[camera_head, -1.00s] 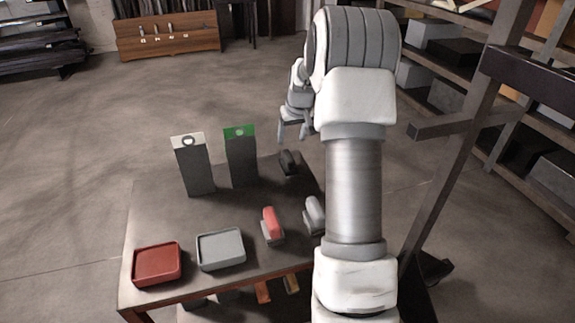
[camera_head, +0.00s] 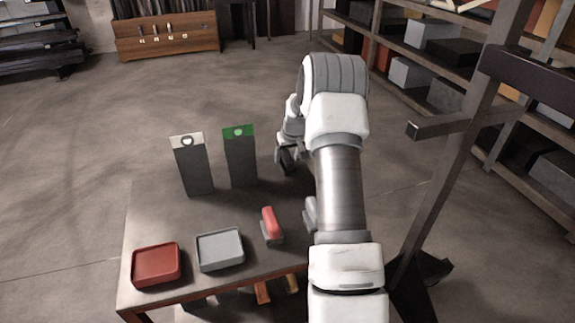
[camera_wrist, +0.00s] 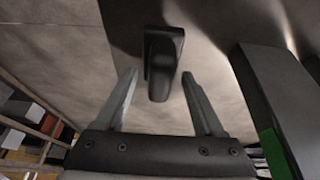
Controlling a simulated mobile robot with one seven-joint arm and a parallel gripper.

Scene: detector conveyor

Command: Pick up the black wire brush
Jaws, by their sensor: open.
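The black wire brush (camera_wrist: 160,62) is in the wrist view, a dark handle on a block-like base, just beyond and between my fingertips. In the head view the brush (camera_head: 286,162) is at the far right of the table, partly hidden by my gripper (camera_head: 287,147). In the wrist view my gripper (camera_wrist: 158,76) is open, one finger to each side of the brush's handle. I see no contact between fingers and brush.
A green-topped dark panel (camera_head: 239,160) and a white-topped one (camera_head: 193,168) stand left of the brush. Nearer are a red-handled brush (camera_head: 270,223), a grey item (camera_head: 310,214) partly behind my arm, a grey tray (camera_head: 220,264) and a red tray (camera_head: 155,281).

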